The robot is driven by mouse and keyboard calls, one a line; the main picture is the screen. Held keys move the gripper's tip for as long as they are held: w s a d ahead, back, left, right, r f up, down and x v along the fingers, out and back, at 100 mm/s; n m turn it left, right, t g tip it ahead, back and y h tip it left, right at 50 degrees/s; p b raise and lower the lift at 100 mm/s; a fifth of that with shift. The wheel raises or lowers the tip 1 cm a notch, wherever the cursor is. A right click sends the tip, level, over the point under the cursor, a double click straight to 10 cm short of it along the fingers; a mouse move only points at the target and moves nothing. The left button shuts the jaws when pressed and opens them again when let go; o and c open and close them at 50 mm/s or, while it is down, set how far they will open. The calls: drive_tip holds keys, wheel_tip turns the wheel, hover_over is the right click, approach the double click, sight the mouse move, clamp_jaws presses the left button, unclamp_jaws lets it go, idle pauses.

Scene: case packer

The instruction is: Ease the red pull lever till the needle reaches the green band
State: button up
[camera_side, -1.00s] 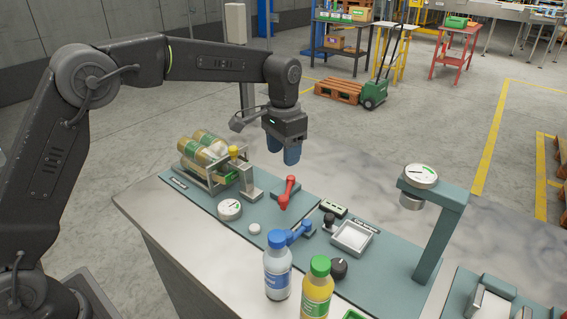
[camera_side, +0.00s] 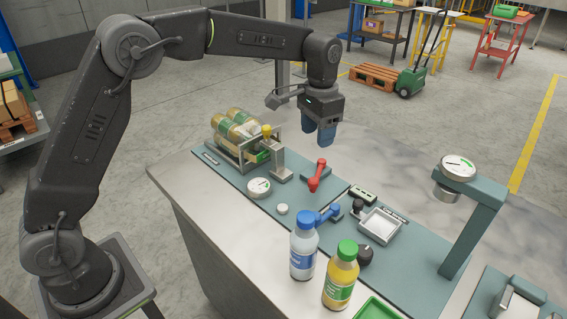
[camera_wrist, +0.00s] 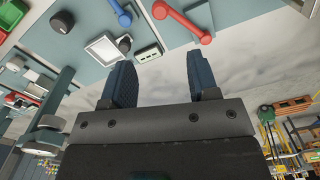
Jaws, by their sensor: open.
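The red pull lever (camera_side: 318,175) stands on the teal panel near the middle of the bench, its arm tilted upward. In the wrist view the red lever (camera_wrist: 182,20) lies at the top, ahead of the fingers. My gripper (camera_side: 320,136) is open and empty, above and just behind the lever, apart from it. In the wrist view my gripper (camera_wrist: 162,82) shows two blue fingers with a clear gap between them. A round white gauge (camera_side: 259,187) lies left of the lever; another gauge (camera_side: 459,167) tops the teal post. Their needles are too small to read exactly.
A blue lever (camera_side: 327,213), a white tray (camera_side: 381,226) and a black knob (camera_side: 365,254) sit right of the red lever. A blue-capped bottle (camera_side: 304,250) and a yellow bottle (camera_side: 341,280) stand in front. A rack of bottles (camera_side: 240,140) stands at left.

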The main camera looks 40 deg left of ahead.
sight(314, 179)
wheel_tip(314, 179, down, 14)
drive_tip(key=shift+r, duration=0.1)
idle(0.5)
drive_tip(key=shift+c, duration=0.4)
clamp_jaws()
